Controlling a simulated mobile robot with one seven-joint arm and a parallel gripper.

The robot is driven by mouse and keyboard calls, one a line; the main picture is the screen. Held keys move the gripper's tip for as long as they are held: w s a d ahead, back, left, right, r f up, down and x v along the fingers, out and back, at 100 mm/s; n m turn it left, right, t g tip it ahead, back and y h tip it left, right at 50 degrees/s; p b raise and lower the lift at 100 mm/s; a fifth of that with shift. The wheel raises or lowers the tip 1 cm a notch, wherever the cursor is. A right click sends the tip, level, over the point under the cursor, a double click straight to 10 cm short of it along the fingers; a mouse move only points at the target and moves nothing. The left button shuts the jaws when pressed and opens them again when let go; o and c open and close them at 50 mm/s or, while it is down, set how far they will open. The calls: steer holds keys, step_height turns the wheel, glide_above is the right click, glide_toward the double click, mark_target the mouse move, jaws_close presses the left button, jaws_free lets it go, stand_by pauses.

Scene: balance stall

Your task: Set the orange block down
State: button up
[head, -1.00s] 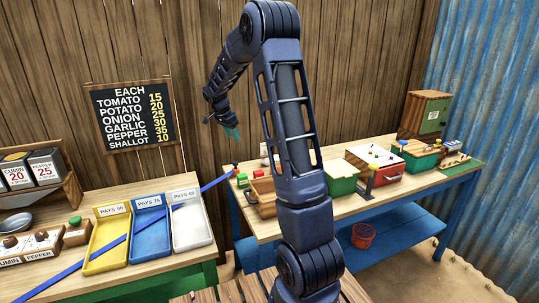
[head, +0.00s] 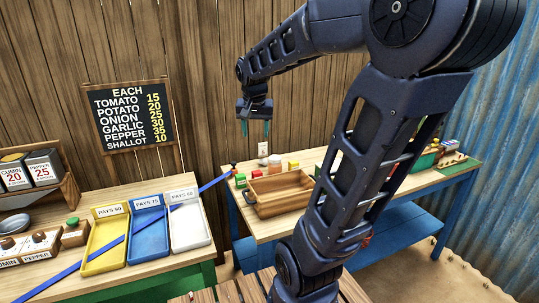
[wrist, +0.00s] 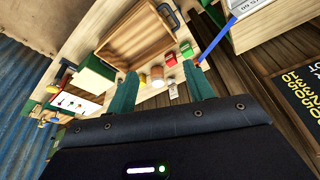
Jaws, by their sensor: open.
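My gripper (head: 255,128) is open and empty, raised above the back left of the right-hand workbench, against the plank wall. In the wrist view its two teal fingers (wrist: 162,88) are spread apart with nothing held between them. A green block (head: 240,180), a red block (head: 255,175) and a yellow block (head: 293,164) stand on the bench behind an open wooden tray (head: 250,190). The tray also shows in the wrist view (wrist: 112,47), and looks empty.
Yellow, blue and white pay trays (head: 172,250) lie on the left table. A price board (head: 130,115) hangs on the back wall. My arm hides much of the right-hand bench.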

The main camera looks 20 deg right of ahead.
steer(key=s+f+n, duration=0.1)
steer(key=s+n, duration=0.1)
steer(key=s, duration=0.4)
steer(key=s+f+n+t+y, duration=0.1)
steer(key=s+n, duration=0.1)
steer(key=s, duration=0.5)
steer(key=shift+s+a+f+n, duration=0.25)
steer(key=shift+a+f+n, duration=0.1)
steer(key=shift+n, duration=0.05)
stand_by(0.4)
